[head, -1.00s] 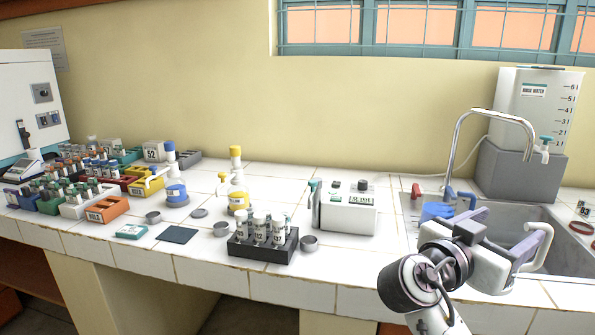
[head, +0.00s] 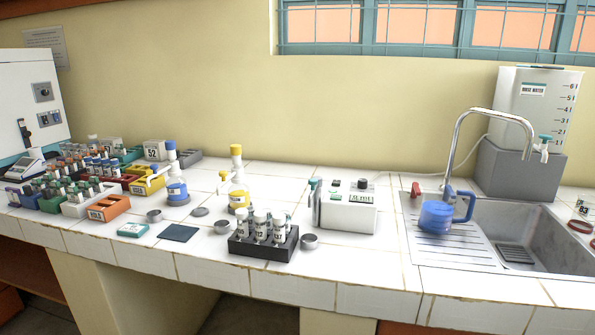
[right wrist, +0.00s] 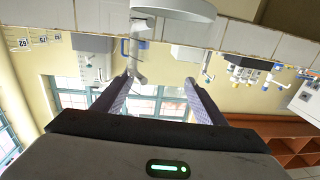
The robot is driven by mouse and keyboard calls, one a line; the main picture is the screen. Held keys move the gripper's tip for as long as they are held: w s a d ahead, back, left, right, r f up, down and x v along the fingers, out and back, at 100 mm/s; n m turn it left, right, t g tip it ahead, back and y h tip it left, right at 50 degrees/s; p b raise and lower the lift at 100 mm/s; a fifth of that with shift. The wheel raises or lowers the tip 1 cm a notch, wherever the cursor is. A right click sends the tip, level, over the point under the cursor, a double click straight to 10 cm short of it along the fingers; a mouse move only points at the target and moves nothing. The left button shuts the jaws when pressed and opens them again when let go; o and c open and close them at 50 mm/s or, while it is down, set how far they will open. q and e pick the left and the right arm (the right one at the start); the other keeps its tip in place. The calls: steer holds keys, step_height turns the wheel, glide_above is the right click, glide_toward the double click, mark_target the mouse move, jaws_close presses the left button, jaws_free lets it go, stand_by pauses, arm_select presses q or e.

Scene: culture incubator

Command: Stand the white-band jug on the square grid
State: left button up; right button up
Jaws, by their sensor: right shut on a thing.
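My right gripper (right wrist: 158,80) shows only in the right wrist view, shut on a white upright part, seemingly the handle, of what appears to be the white-band jug (right wrist: 172,9). A broad white rounded part of it fills the top edge of that view; the rest is cut off, so its band and tilt cannot be told. In the head view the slatted square grid (head: 515,254) lies in the sink floor with nothing on it. My left gripper is not in view.
A clear vessel with a red band (head: 580,227) is at the right edge. A rack of bottles (head: 263,246) stands mid-counter.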

steer(key=s+a+f+y, duration=0.1)
steer(key=s+a+f+n+y, duration=0.1)
steer(key=shift+s+f+n+y, duration=0.3)
steer(key=shift+w+r, duration=0.1)
steer(key=shift+r+p, duration=0.7)
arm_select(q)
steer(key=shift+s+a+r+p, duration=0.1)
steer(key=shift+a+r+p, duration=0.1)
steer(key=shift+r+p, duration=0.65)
arm_select(e)
steer(key=shift+r, duration=0.75)
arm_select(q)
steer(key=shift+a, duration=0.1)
arm_select(e)
steer(key=shift+d, duration=0.15)
